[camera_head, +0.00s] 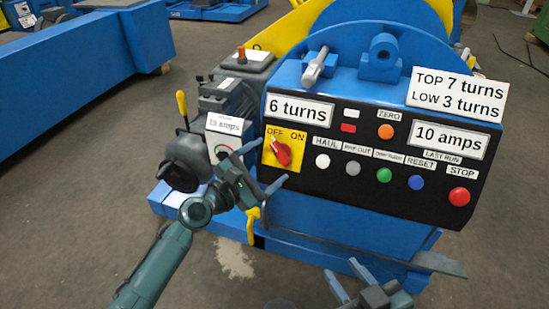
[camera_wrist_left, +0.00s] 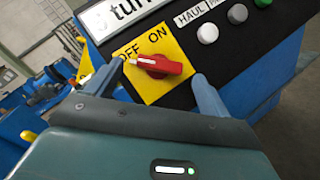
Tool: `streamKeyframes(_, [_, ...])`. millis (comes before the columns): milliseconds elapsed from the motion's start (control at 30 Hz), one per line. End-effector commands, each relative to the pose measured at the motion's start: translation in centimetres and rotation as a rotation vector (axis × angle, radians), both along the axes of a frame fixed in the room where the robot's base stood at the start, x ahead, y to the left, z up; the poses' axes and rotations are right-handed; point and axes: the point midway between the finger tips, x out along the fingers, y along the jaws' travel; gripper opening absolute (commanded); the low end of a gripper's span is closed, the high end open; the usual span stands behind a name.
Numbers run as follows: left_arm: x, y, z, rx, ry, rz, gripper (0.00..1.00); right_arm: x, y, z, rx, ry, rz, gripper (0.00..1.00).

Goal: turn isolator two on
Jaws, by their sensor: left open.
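A red rotary switch (camera_head: 283,153) sits on a yellow plate marked OFF and ON, at the left end of the black panel. In the left wrist view the red switch (camera_wrist_left: 158,66) lies crosswise with its white mark on the left, on the OFF side. No label shows a number for this isolator. My left gripper (camera_head: 264,167) is open in front of the switch. In the left wrist view its fingers (camera_wrist_left: 158,88) stand on either side of the switch, apparently without gripping it. My right gripper (camera_head: 342,272) is open and empty below the panel at the bottom edge.
To the right on the black panel (camera_head: 330,190) are white, grey, green, blue and red buttons (camera_head: 459,196), and an orange one above. A yellow lever (camera_head: 252,226) hangs below the switch.

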Motion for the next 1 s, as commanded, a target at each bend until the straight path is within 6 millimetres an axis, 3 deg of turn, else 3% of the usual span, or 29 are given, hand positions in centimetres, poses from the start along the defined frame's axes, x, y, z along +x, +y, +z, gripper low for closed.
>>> streamKeyframes(200, [1.9, -1.7, 0.0, -0.001, -0.001, -0.001, 0.81, 0.2, 0.0, 0.0, 0.000, -0.029, 0.000, 0.36])
streamKeyframes(567, [2.2, -2.1, 0.0, 0.001, 0.000, -0.001, 0.81, 0.3, 0.0, 0.1, 0.001, -0.044, 0.001, 0.36])
streamKeyframes(1000, [2.2, -2.0, 0.0, 0.001, 0.000, -0.001, 0.46, 0.2, 0.1, 0.0, 0.001, -0.039, 0.002, 0.36])
